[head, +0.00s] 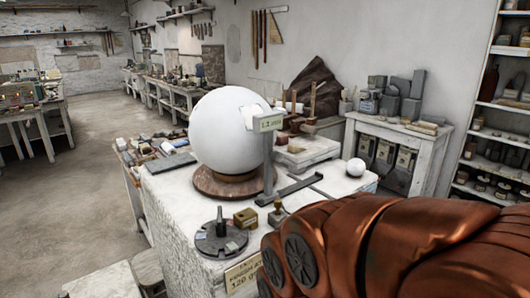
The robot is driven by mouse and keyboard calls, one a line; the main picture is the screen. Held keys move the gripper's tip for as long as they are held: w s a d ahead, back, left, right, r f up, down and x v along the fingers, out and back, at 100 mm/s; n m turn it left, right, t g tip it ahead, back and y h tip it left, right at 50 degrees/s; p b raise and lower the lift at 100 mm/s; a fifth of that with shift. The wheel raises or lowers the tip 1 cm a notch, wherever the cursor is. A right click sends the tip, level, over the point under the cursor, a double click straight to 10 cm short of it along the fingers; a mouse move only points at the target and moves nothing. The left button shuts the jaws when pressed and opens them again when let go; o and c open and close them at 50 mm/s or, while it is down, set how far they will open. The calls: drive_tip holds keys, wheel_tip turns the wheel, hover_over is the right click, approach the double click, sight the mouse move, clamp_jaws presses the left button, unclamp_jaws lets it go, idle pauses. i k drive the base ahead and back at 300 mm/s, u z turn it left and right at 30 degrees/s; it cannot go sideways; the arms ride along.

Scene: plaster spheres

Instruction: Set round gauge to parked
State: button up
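A large white plaster sphere (228,130) rests on a round wooden turntable-like base (228,186) on the white workbench (180,210). A grey upright stand (268,165) is at its right, with a small display head (267,123) that seems to read "1.2", the rest too small to be sure. A dark round disc with an upright spindle (221,238) lies near the bench's front edge. I cannot tell which of these is the round gauge, or its setting. My copper-coloured arm fills the lower right; my gripper is not in view.
Small brass blocks (246,218) stand beside the disc. A small white ball (356,167) is at the bench's right. A sign reading about "120" (243,272) is on the bench front. A side table (398,130) and shelves (500,120) stand right; floor at left is open.

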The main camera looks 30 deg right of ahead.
sight(266, 124)
drive_tip(key=z, duration=1)
drive_tip(key=k, duration=0.75)
drive_tip(key=u, duration=0.95)
drive_tip(key=i, duration=0.5)
